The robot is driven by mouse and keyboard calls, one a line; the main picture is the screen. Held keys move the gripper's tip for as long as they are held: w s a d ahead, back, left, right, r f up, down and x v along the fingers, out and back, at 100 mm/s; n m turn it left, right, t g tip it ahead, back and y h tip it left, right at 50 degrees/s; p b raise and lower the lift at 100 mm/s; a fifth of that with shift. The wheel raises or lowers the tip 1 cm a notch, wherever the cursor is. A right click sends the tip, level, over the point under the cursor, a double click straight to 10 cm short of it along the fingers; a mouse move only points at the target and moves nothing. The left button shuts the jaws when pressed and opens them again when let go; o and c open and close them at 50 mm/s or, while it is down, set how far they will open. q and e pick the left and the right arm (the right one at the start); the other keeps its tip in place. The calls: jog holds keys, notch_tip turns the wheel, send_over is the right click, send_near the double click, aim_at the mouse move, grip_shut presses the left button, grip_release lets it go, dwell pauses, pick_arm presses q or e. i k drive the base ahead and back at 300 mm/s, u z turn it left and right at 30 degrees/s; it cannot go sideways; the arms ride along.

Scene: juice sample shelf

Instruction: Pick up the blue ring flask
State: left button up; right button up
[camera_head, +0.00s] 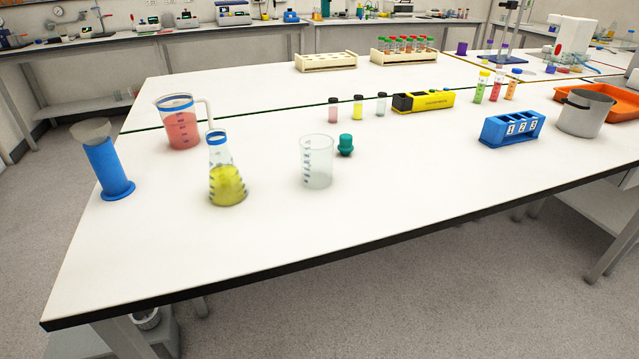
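The blue ring flask (227,180) is a clear conical flask with yellow liquid in its lower part and a blue ring around its neck. It stands upright on the left part of the white table (250,255), in front of a beaker with red liquid (181,128). Nothing touches or covers it. That red beaker also has a blue band at its rim and a handle on its right. Neither of my grippers is in view.
A blue cylinder (108,170) stands left of the flask, near the table's left edge. An empty clear beaker (316,162) and a teal stopper (345,145) stand to its right. A blue numbered rack (511,131) is farther right. The table's front is clear.

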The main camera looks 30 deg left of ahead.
aim_at(226, 186)
jog(key=z, duration=0.7)
jog(key=i, duration=1)
jog(key=u, duration=2.3)
